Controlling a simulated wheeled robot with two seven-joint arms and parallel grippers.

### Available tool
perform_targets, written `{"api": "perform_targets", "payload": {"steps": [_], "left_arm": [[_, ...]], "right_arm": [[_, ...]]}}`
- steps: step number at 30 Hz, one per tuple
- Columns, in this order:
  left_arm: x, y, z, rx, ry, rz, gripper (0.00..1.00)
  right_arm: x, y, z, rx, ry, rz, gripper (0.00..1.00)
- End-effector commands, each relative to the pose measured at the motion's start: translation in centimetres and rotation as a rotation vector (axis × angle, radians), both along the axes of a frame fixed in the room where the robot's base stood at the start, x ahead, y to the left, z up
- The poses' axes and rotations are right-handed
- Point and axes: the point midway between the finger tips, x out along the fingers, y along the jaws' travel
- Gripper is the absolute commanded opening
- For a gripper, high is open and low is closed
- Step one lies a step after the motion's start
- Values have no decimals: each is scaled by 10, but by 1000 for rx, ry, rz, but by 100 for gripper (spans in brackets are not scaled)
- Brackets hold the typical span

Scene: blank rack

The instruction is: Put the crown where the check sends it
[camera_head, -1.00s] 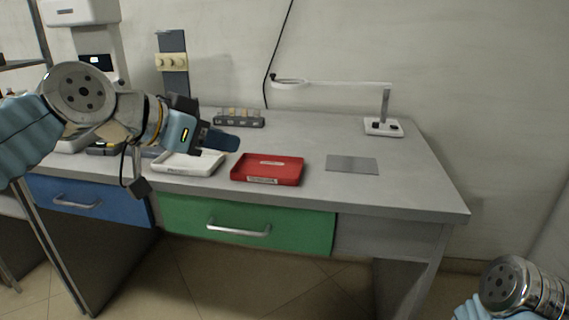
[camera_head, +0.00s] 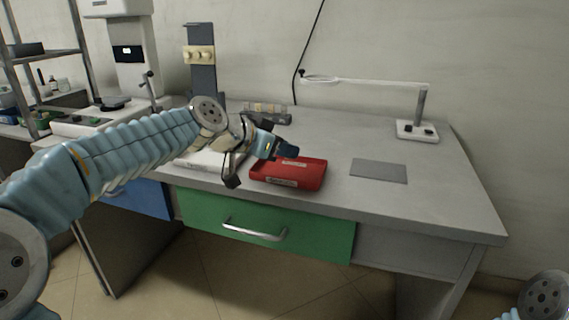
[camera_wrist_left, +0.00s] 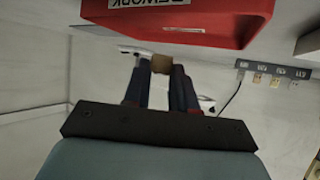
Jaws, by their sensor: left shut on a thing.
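My left gripper (camera_head: 290,151) is over the back part of the red tray (camera_head: 288,183), at the front of the table. In the left wrist view the left gripper (camera_wrist_left: 161,70) is shut on a small tan block (camera_wrist_left: 162,63), which I take to be the crown. The red tray (camera_wrist_left: 200,22) fills the top of that view, with a label that reads REWORK upside down. The white tray (camera_head: 196,160) is left of the red one, partly hidden by my left arm. The crown is hidden in the head view. My right gripper is out of view.
A grey rack (camera_head: 268,112) with tan blanks stands behind the trays. A flat grey plate (camera_head: 378,171) lies right of the red tray. A lamp (camera_head: 417,130) stands at the back right. A machine (camera_head: 128,50) and an upright holder (camera_head: 201,60) are at the left.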

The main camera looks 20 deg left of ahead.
Motion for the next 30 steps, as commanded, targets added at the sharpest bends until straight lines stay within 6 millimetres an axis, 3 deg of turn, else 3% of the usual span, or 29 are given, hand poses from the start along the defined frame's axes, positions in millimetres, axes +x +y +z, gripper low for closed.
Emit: {"api": "perform_targets", "payload": {"steps": [3, 7, 21, 22, 26, 30], "left_arm": [[10, 0, -16, -1, 4, 1, 0], [8, 0, -36, -1, 2, 0, 0], [8, 0, -44, -1, 0, 0, 0], [8, 0, -42, -1, 0, 0, 30], [8, 0, -42, -1, 0, 0, 50], [8, 0, -42, -1, 0, 0, 53]], "right_arm": [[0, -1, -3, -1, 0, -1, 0], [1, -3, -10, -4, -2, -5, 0], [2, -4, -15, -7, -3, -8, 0], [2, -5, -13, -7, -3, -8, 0], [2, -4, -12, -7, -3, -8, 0], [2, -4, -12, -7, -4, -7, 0]]}}
